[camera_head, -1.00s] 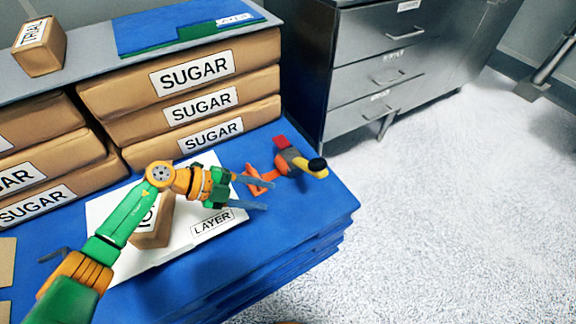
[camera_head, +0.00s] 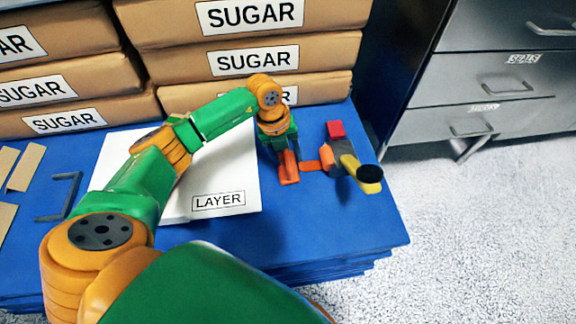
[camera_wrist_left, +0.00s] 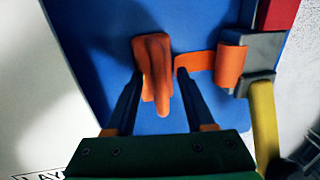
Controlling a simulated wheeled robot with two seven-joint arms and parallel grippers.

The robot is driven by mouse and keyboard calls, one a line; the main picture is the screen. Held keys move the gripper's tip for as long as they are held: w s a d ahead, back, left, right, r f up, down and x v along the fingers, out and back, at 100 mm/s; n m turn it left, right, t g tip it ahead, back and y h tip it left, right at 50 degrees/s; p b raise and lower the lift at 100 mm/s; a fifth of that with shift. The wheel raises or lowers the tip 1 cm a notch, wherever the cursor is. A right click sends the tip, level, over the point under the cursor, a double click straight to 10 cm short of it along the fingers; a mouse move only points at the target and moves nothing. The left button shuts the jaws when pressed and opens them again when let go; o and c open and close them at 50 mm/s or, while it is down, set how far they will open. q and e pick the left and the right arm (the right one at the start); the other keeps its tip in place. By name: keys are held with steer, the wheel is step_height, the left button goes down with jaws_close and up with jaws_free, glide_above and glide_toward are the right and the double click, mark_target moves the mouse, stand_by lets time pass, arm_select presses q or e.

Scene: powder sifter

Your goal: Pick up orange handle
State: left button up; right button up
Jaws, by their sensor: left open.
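The orange handle (camera_head: 289,168) stands up from the blue table at the end of an orange arm that joins a grey tool body (camera_head: 342,157) with a red block and a yellow, black-ended part. In the left wrist view the orange handle (camera_wrist_left: 154,68) sits between the two dark fingers of my open left gripper (camera_wrist_left: 158,75), one finger on each side. The right finger is close to the orange connecting arm. In the head view my left gripper (camera_head: 286,156) points down at the handle, its fingers partly hidden. My right gripper is out of view.
A white sheet marked LAYER (camera_head: 240,185) lies left of the handle. Brown SUGAR packs (camera_head: 300,62) are stacked behind. The blue table (camera_head: 340,225) is clear in front of the tool and ends at the right. Metal drawers (camera_head: 500,85) stand beyond.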

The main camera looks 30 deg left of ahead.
arm_select(q)
jaws_close()
steer(key=shift+r, duration=0.1)
